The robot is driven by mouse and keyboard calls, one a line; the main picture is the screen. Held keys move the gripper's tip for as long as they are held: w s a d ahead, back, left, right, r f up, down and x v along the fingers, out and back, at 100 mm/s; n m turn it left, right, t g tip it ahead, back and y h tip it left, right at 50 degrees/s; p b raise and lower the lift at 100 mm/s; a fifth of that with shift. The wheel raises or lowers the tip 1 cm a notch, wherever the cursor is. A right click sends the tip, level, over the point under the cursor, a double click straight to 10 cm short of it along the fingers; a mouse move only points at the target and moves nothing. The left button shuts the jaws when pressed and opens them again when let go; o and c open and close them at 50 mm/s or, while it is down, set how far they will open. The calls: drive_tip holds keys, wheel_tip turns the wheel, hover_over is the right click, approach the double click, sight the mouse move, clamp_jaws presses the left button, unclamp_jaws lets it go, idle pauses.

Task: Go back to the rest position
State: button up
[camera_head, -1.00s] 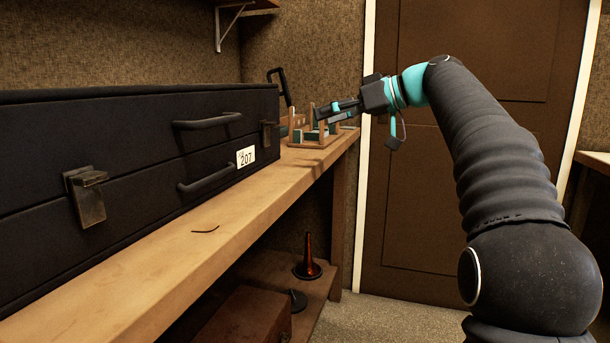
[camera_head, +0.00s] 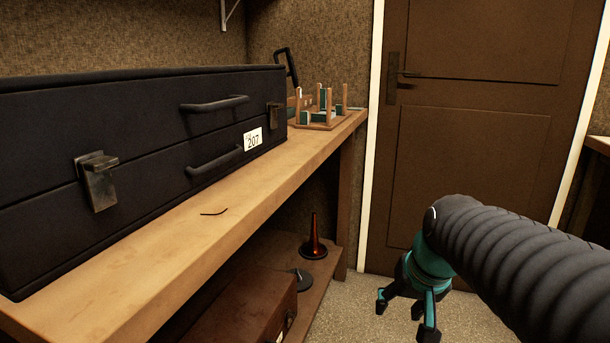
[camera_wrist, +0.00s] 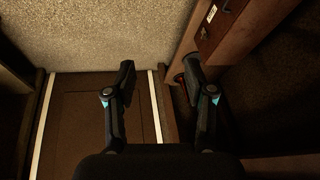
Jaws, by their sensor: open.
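My gripper (camera_head: 405,308) hangs low at the lower right in the head view, with its fingers pointing down and spread apart. It is to the right of the workbench, in front of the brown door (camera_head: 465,150). In the wrist view my gripper (camera_wrist: 160,85) shows two separate fingers with nothing between them.
A black case (camera_head: 130,155) labelled 207 lies on the wooden workbench (camera_head: 165,240). A small wooden rack (camera_head: 325,118) stands at its far end. A dark strip (camera_head: 213,212) lies near the front.

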drive_tip(key=s+f+n+t+h, duration=0.1)
drive_tip(key=s+f, duration=0.1)
drive_tip(key=s, duration=1)
drive_tip(key=shift+s+a+n+p, duration=0.3)
drive_tip(key=shift+s+p, duration=0.05)
drive_tip(key=shift+p, duration=0.1)
drive_tip(key=shift+f, duration=0.1)
